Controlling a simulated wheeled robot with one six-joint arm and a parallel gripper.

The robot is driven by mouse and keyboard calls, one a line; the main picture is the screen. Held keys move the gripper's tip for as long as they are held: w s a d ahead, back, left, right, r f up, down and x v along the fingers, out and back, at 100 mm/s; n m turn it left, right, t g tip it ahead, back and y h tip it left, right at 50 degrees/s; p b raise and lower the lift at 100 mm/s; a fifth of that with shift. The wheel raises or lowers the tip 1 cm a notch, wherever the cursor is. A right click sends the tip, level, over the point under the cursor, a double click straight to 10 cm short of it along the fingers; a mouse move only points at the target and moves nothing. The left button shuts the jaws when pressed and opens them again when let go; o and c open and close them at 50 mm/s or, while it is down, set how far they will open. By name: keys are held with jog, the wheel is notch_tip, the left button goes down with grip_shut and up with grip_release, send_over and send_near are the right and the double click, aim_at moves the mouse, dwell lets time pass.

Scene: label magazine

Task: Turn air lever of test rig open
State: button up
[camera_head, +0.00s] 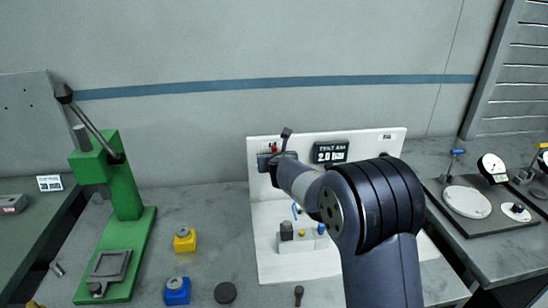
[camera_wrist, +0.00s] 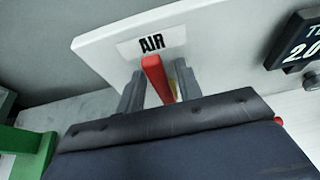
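The test rig (camera_head: 368,138) is a white upright panel with a white base and a dark display. Its air lever (camera_wrist: 158,78) is red and stands below the "AIR" label (camera_wrist: 151,43) in the wrist view. My gripper (camera_wrist: 160,88) has its two grey fingers on either side of the lever, with a narrow gap visible on each side. In the head view, my gripper (camera_head: 275,160) is at the rig's upper left, and my arm hides part of the panel and base. A small red bit of the lever (camera_head: 274,149) shows there.
A green press (camera_head: 122,180) with a raised handle stands left. A yellow block (camera_head: 184,240), a blue block (camera_head: 177,291) and a dark disc (camera_head: 225,292) lie on the bench between. A fixture (camera_head: 300,243) sits on the rig's base. A dial-gauge station (camera_head: 492,168) is at right.

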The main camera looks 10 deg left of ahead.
jog(key=shift+s+r, duration=0.1)
jog(key=b+v, duration=0.1)
jog(key=v, duration=0.9)
jog(key=shift+s, duration=0.3)
jog(key=shift+d, duration=0.1)
jog(key=shift+p+x, duration=0.5)
jog(key=shift+x, duration=4.95)
jog(key=shift+r, duration=0.15)
jog(key=b+v, duration=0.1)
jog(key=v, duration=1)
jog(key=p+x, duration=0.1)
jog(key=x, duration=1)
jog(key=shift+w+d+b, duration=0.15)
jog(key=shift+d+b, duration=0.05)
jog(key=shift+b, duration=0.1)
jog(key=shift+d+m+y, duration=0.25)
jog(key=shift+m+y, duration=0.25)
jog(key=shift+m, duration=0.2)
